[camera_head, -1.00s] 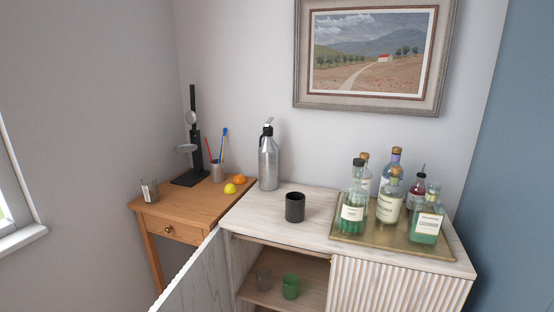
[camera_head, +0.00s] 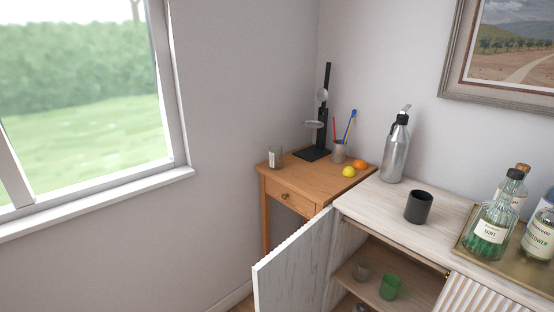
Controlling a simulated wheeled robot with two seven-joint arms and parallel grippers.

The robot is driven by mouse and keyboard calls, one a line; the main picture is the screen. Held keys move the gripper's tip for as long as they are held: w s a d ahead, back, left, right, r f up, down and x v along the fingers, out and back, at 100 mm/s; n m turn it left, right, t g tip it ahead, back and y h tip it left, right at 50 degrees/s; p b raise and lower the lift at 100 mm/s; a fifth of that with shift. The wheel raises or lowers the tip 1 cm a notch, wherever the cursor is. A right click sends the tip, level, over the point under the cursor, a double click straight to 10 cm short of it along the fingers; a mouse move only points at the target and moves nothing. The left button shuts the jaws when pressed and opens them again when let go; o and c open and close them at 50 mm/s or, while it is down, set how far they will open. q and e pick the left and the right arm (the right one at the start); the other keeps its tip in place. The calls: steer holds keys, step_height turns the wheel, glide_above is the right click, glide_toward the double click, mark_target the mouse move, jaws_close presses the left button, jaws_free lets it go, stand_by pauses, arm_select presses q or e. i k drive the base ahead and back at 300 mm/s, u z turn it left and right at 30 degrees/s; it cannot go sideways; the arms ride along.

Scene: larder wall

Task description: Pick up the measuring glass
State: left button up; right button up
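A small clear glass with a pale marking on its side (camera_head: 275,158) stands upright near the left front edge of the wooden side table (camera_head: 308,181). It looks like the measuring glass, but its markings are too small to read. Neither of my grippers shows in the view.
The open cabinet door (camera_head: 293,268) juts forward in front of the side table. A black stand (camera_head: 325,120), a pen cup (camera_head: 339,152), a lemon (camera_head: 349,171) and an orange (camera_head: 359,164) share the side table. A siphon (camera_head: 396,150), black cup (camera_head: 418,207) and bottles (camera_head: 491,228) stand on the cabinet.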

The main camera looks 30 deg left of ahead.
mark_target(275, 151)
steer(key=u, duration=0.05)
steer(key=k, duration=0.55)
steer(key=z, duration=0.7)
steer(key=i, duration=1.4)
steer(key=u, duration=0.55)
